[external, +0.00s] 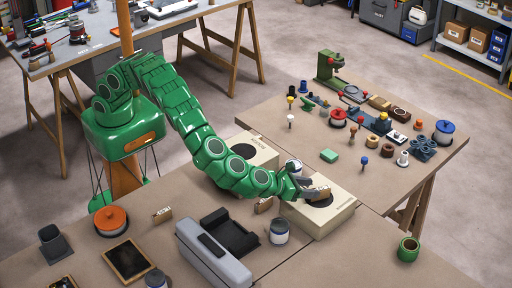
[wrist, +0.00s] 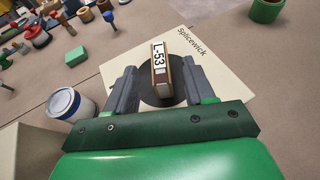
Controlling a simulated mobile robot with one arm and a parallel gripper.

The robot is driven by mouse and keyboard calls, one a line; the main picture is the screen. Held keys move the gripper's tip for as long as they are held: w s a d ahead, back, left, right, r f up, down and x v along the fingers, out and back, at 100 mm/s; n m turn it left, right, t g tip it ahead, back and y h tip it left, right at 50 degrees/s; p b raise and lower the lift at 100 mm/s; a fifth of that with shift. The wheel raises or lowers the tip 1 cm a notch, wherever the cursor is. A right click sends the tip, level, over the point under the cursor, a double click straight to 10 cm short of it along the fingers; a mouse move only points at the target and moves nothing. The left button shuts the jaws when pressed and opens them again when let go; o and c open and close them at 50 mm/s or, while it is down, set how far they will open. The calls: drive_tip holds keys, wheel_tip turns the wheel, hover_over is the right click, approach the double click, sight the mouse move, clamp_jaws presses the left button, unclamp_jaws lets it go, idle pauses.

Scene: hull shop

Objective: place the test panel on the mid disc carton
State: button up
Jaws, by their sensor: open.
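The panel marked L-53 (wrist: 159,68), a small brown-edged block with a white label, stands on edge over the dark disc of a cream carton (wrist: 125,70) lettered Splicewick. In the external view the panel (external: 323,190) shows at the tip of my gripper (external: 308,190), above the nearer carton (external: 326,222). In the wrist view my gripper (wrist: 160,75) is open, its fingers on either side of the panel with visible gaps. A second cream carton (external: 262,150) with a dark disc sits behind my arm.
A blue-rimmed tin (wrist: 68,103) stands left of the carton; another tin (external: 279,232) stands in front. Similar small panels (external: 162,214) (external: 263,205) stand on the bench. A grey machine (external: 215,258) lies front left. The right-hand bench holds many small parts.

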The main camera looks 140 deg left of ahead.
drive_tip(key=v, duration=0.7)
drive_tip(key=shift+s, duration=0.1)
drive_tip(key=s+a+r+n+g+h, duration=0.1)
drive_tip(key=s+r+n+g, duration=0.1)
drive_tip(key=s+r+n, duration=0.5)
drive_tip(key=s+a+r+n+g+h, duration=0.15)
drive_tip(key=s+r, duration=0.25)
drive_tip(key=s, duration=0.8)
drive_tip(key=s+a+r+n+g, duration=0.1)
drive_tip(key=s+r+n+g, duration=0.2)
drive_tip(key=s+r+n, duration=0.45)
drive_tip(key=s+d+f+n+h, duration=0.1)
drive_tip(key=s+d+n+h, duration=0.1)
drive_tip(key=s+d, duration=0.5)
drive_tip(key=s+d+f+n+h, duration=0.1)
drive_tip(key=s+d+h, duration=0.3)
drive_tip(key=s, duration=1.4)
drive_tip(key=s+d+f+n+h, duration=0.1)
drive_tip(key=s+d+n+h, duration=0.2)
drive_tip(key=s+d, duration=0.9)
drive_tip(key=shift+s+n+h, duration=0.3)
drive_tip(key=shift+s+h, duration=0.15)
drive_tip(key=shift+s, duration=0.4)
drive_tip(key=shift+a+f+g, duration=0.1)
drive_tip(key=shift+g, duration=0.15)
